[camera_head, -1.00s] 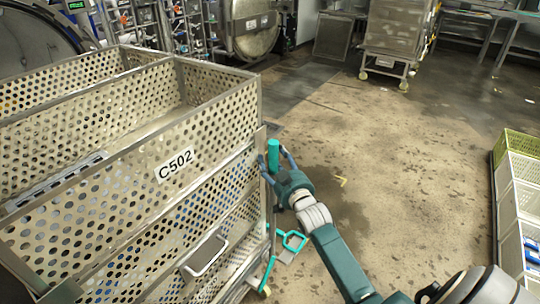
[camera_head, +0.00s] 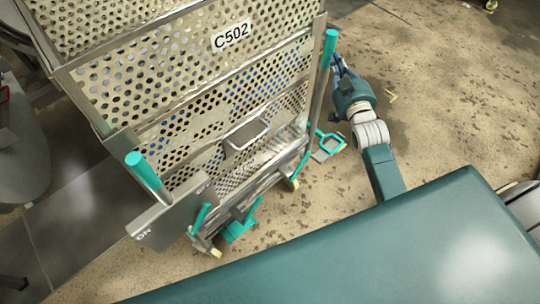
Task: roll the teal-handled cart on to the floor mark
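The cart (camera_head: 178,62) is a perforated metal basket trolley labelled C502, filling the left and centre of the head view. One upright teal handle (camera_head: 330,48) is at its right corner, and another teal handle (camera_head: 143,170) is at its lower left corner. My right gripper (camera_head: 338,64) is at the right handle, its fingers partly hidden behind the handle and frame. I cannot tell whether they are closed on it. My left gripper is out of view.
A grey plate (camera_head: 165,215) reading ON is at the cart's lower left. Teal pedal-like parts (camera_head: 240,230) and a teal loop (camera_head: 329,146) are low on the cart. Stained floor (camera_head: 450,110) is open to the right. My own teal body part covers the bottom right.

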